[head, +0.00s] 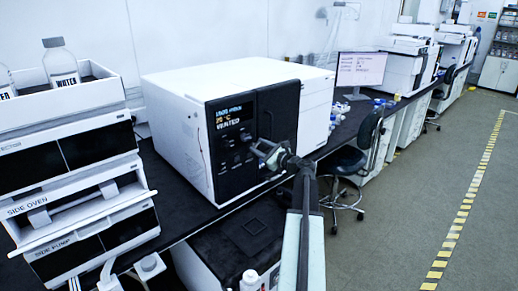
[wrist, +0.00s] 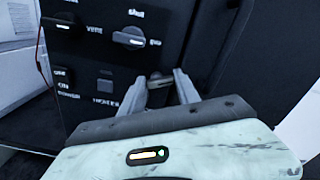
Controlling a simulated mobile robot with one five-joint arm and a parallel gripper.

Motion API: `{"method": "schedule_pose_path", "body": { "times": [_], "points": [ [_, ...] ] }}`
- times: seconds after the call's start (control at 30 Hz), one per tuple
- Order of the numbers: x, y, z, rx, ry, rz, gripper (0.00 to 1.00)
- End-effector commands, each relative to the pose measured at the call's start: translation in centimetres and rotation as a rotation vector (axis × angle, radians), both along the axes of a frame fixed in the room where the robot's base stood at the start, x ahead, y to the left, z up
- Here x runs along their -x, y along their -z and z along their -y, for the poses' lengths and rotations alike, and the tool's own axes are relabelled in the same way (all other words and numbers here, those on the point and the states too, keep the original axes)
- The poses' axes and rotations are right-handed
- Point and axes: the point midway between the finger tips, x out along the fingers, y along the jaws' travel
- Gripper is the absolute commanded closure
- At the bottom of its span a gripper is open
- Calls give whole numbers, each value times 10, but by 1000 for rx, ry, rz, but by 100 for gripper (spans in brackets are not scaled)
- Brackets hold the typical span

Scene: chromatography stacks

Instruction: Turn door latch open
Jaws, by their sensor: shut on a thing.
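The white oven-like unit (head: 225,95) has a black front panel (head: 228,150) with a dark door (head: 278,112) on its right side. My gripper (head: 262,150) reaches the front of this door in the head view. In the wrist view my gripper (wrist: 160,84) has its two grey fingers on either side of a small dark latch (wrist: 158,77) and is shut on it. The latch sits near the seam between panel and door. My gripper hides much of it, and its exact angle is hard to tell. The door looks closed.
Left of the latch, the wrist view shows a knob (wrist: 130,38), another knob (wrist: 60,22) and a square button (wrist: 105,88). A stack of white modules (head: 75,190) with water bottles stands at left. A chair (head: 350,165) stands right of my arm. The aisle floor is clear.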

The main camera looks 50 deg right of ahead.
Motion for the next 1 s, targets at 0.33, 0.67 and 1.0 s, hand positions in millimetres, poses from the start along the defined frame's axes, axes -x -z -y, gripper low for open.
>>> {"method": "schedule_pose_path", "body": {
  "times": [0.33, 0.67, 1.0],
  "points": [
    [-1, -2, -3, 323, 1, -18, 100],
    [-1, -2, -4, 635, 2, -38, 100],
    [-1, -2, -6, 917, 4, -59, 100]
  ]
}}
